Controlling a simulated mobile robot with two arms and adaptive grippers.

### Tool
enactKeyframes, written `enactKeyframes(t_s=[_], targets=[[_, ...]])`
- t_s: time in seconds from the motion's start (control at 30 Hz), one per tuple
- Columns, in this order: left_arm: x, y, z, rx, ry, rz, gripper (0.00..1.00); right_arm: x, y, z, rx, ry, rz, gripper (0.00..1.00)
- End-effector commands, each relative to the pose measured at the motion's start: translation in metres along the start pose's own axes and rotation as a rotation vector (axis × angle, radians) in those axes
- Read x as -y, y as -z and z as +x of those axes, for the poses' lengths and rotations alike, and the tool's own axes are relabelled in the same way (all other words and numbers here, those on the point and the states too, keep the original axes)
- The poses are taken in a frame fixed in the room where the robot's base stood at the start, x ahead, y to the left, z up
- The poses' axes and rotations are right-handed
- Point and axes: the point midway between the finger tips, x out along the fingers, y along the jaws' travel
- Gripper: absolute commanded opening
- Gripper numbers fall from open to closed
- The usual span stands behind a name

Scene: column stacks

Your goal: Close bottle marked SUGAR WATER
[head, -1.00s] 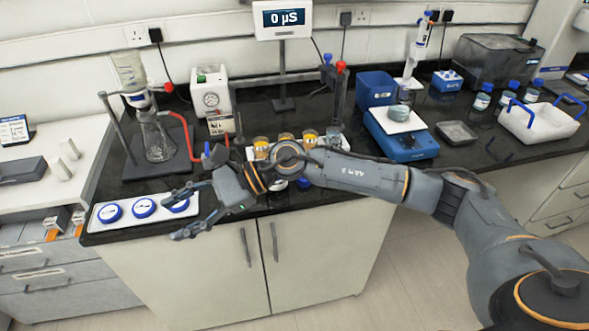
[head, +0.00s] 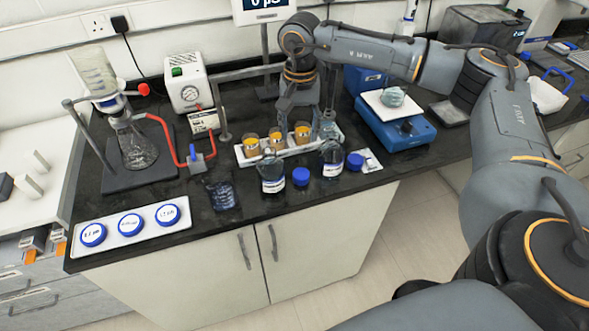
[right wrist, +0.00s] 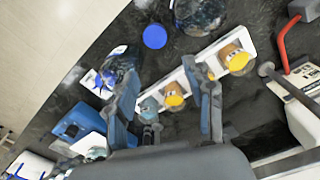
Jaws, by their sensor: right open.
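I cannot read which is marked SUGAR WATER. A blue cap (head: 300,176) lies between them. Another blue cap (head: 355,160) lies right of the right bottle, by a white card (head: 372,162). My right gripper (head: 306,116) points down above and behind the bottles, near the vial rack, open and empty. In the right wrist view the right bottle (right wrist: 122,68) is close to one finger. My left gripper is out of view.
A white rack (head: 243,158) holds several yellow-topped vials behind the bottles. A blue scale (head: 400,133) stands right. A flask (head: 137,150) with red tubing is at the back left.

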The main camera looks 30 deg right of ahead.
Motion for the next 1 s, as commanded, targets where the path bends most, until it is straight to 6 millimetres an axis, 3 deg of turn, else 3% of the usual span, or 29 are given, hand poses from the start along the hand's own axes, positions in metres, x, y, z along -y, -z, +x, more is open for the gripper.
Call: enactKeyframes(t_s=[0.33,0.7,1.0], targets=[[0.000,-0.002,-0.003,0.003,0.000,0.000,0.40,0.000,-0.001,0.006,0.002,-0.001,0.001,0.53],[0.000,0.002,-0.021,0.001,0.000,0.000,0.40,0.000,-0.001,0.072,0.004,-0.001,0.001,0.53],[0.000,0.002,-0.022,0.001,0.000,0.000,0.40,0.001,-0.001,0.086,0.000,0.002,0.001,0.53]])
